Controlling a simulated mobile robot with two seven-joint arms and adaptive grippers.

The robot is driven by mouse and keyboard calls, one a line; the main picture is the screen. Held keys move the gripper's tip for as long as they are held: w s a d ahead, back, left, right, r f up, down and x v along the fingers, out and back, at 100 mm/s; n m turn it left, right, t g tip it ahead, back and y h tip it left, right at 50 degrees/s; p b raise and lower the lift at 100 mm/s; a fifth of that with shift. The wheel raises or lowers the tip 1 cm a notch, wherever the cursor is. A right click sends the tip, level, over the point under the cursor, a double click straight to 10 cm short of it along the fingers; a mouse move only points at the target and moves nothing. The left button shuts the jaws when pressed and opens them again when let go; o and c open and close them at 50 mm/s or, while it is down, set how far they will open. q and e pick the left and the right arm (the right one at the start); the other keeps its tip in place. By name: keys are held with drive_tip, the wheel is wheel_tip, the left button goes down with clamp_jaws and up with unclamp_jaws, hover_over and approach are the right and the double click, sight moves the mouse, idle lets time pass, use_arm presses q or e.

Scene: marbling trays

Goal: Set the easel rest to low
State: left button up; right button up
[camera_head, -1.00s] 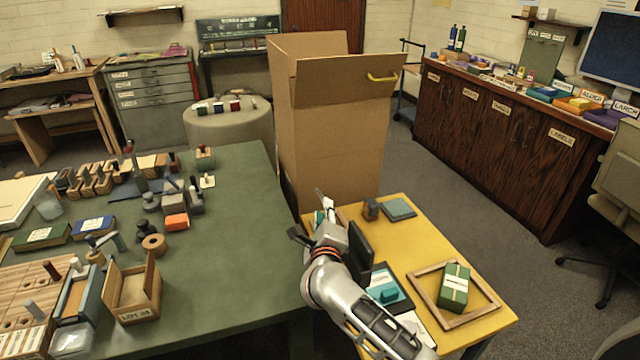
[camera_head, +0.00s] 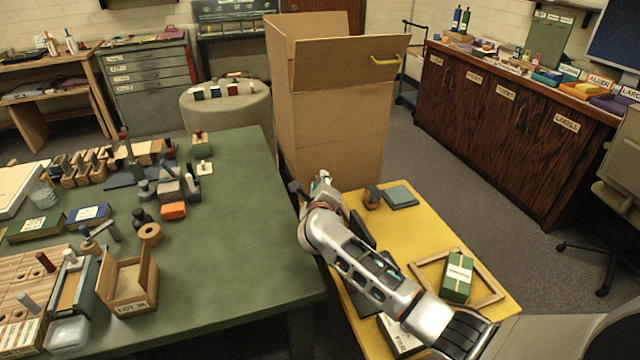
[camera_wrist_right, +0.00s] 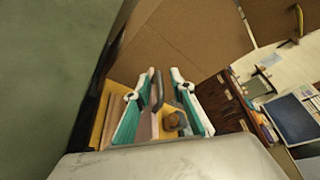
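My right gripper (camera_head: 322,182) is at the far left corner of the yellow table (camera_head: 425,225), next to the cardboard box. In the right wrist view its teal fingers (camera_wrist_right: 164,76) are spread. A thin grey bar (camera_wrist_right: 157,92) shows between them; I cannot tell whether they touch it or whether it is the easel rest. A dark upright panel (camera_head: 362,232), perhaps part of the easel, shows in the head view behind my right arm. My forearm hides most of it, and no rest can be made out there. My left gripper is not in view.
A tall cardboard box (camera_head: 335,110) stands close behind the gripper. A small brown block (camera_head: 372,197), a teal pad (camera_head: 400,196) and a wooden frame (camera_head: 490,297) around a green box (camera_head: 457,276) are on the yellow table. The green table (camera_head: 225,235) adjoins at left.

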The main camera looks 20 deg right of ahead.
clamp_jaws()
drive_tip(key=shift+a, duration=0.1)
drive_tip(key=a+f+n+h+b, duration=0.1)
drive_tip(key=a+f+n+b, duration=0.1)
drive_tip(key=a, duration=0.3)
drive_tip(key=shift+s+a+f+t, duration=0.2)
drive_tip(key=shift+f+t, duration=0.1)
drive_tip(key=shift+f, duration=0.45)
